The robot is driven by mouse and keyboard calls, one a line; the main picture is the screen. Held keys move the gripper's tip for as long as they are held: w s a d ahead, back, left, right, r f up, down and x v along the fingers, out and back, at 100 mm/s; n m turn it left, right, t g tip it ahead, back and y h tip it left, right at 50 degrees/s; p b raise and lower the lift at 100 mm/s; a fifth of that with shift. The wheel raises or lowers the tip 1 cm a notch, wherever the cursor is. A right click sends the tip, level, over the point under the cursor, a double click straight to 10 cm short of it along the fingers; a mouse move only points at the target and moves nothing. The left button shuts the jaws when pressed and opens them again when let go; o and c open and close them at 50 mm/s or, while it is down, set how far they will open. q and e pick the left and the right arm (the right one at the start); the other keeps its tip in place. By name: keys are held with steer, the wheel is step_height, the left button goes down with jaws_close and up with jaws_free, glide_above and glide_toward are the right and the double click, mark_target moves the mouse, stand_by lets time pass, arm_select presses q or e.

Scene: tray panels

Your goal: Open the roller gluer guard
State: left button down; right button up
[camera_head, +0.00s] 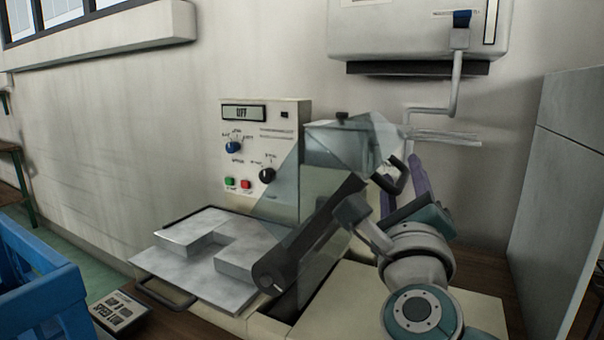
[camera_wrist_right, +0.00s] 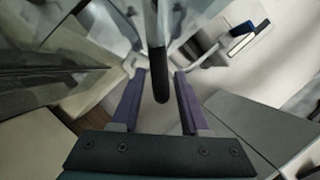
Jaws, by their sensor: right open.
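The roller gluer (camera_head: 292,120) stands against the wall, with a control panel at its back. Its clear guard (camera_head: 325,175) slants down over the dark roller (camera_head: 305,240), so it looks lowered. A black guard handle (camera_head: 396,182) sticks out at the guard's right side. My right gripper (camera_head: 402,162) is open, with purple fingers beside this handle. In the right wrist view the handle's dark bar (camera_wrist_right: 158,80) appears between the two open fingers of the right gripper (camera_wrist_right: 160,72). I cannot tell whether either finger touches it. My left gripper is not in view.
A tray with pale panels (camera_head: 190,262) sits left of the roller. A blue crate (camera_head: 45,275) is at the lower left. A wall box with a blue-tipped lever (camera_head: 461,35) hangs above. A grey cabinet (camera_head: 560,190) stands close on the right.

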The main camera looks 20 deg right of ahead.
steer(key=shift+c, duration=0.4)
jaws_close()
stand_by(0.9)
